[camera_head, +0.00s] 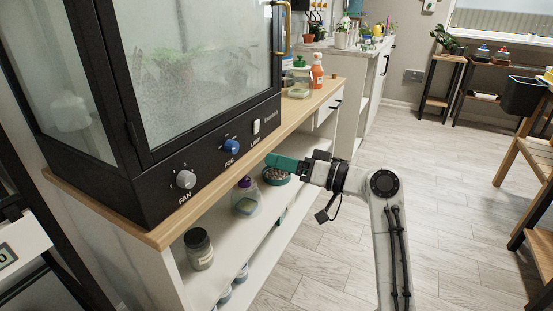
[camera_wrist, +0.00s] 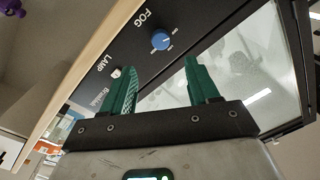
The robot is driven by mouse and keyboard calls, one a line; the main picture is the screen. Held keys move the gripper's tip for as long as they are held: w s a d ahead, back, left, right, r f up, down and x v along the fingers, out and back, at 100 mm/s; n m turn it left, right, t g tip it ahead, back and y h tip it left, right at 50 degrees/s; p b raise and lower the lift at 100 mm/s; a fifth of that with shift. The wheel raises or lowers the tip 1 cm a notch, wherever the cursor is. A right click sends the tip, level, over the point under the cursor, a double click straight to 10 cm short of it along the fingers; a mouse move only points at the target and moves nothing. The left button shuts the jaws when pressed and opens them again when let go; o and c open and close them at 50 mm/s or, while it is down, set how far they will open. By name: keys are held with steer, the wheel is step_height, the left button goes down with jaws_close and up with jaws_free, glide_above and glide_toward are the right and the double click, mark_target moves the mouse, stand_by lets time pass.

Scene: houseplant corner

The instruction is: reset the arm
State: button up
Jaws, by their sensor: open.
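My gripper (camera_head: 284,163) reaches left from my arm, with teal fingers in front of the shelf unit's top edge in the head view. In the wrist view the two green fingers of my gripper (camera_wrist: 160,85) stand apart with nothing between them. The black-framed glass cabinet (camera_head: 130,177) is beyond the fingers. Its blue FOG knob (camera_head: 231,146) and LAMP switch (camera_head: 256,127) are near the gripper. The FOG knob (camera_wrist: 160,40) shows just past the fingertips in the wrist view. I cannot tell whether the fingers touch anything.
The wooden counter edge (camera_head: 163,233) runs below the cabinet. The shelf beneath holds a jar (camera_head: 199,248), a purple-capped bottle (camera_head: 245,196) and a green bowl (camera_head: 277,175). A wooden stand (camera_head: 535,155) is at right. The floor (camera_head: 450,190) between is clear.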

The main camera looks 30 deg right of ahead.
stand_by(0.4)
steer(key=s+a+f+g+h, duration=0.25)
steer(key=s+f, duration=0.45)
steer(key=f, duration=0.5)
steer(key=s+a+f+g+h, duration=0.1)
steer(key=s+f+g+h, duration=0.25)
steer(key=s+f, duration=0.55)
steer(key=s+d+f+g+h, duration=0.15)
steer(key=s+f, duration=0.25)
steer(key=s, duration=0.4)
steer(key=s+d+f+m+g+h, duration=0.1)
steer(key=s+f+g+h, duration=0.2)
steer(key=s, duration=0.5)
steer(key=s+d+f+g+h, duration=0.1)
steer(key=s+d+f+g, duration=0.15)
steer(key=s+f, duration=0.5)
step_height(320, 180, up, 29)
steer(key=s+p, duration=0.1)
steer(key=p, duration=2.6)
steer(key=shift+a, duration=0.25)
